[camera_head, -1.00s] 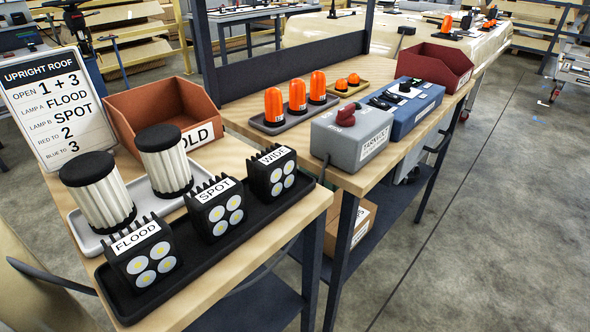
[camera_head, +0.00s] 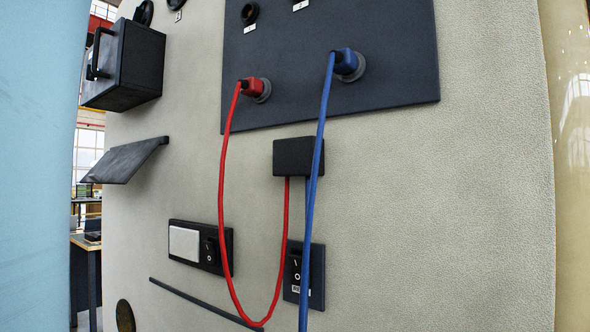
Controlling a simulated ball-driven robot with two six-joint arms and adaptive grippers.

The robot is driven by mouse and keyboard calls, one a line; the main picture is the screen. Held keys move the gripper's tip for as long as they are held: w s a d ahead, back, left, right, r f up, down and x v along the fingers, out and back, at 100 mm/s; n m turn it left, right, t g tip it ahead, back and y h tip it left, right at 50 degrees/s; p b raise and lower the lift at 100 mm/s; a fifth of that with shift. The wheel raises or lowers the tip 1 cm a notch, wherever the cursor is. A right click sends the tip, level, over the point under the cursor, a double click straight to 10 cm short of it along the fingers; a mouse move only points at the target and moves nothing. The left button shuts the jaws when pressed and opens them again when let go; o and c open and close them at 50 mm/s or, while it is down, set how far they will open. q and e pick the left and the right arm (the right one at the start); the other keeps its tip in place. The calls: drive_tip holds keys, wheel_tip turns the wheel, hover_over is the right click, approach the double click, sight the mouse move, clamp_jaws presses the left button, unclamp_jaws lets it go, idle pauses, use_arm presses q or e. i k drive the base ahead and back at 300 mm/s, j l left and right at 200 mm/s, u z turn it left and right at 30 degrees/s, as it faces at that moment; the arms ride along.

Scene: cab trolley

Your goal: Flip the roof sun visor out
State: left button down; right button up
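A flat dark flap (camera_head: 124,160) sticks out from the left side of the beige panel (camera_head: 450,200), tilted down towards the left. It looks like the sun visor, but no label confirms this. A thin dark strip (camera_head: 200,302) runs aslant low on the panel; I cannot tell what it belongs to. Neither gripper is in view, and nothing touches the flap.
A dark socket plate (camera_head: 400,70) holds a red plug (camera_head: 252,87) and a blue plug (camera_head: 345,62). Their cables hang across the panel near a small black box (camera_head: 293,157) and two switches. A black box lamp (camera_head: 135,65) juts out above the flap.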

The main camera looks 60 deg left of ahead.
sight(118, 166)
drive_tip(key=u, duration=0.4)
drive_tip(key=k+j+u, duration=0.1)
drive_tip(key=u, duration=0.25)
drive_tip(key=j+u, duration=0.15)
drive_tip(key=u, duration=0.25)
drive_tip(key=j+u, duration=0.1)
drive_tip(key=u, duration=1.5)
drive_tip(key=k+j, duration=0.05)
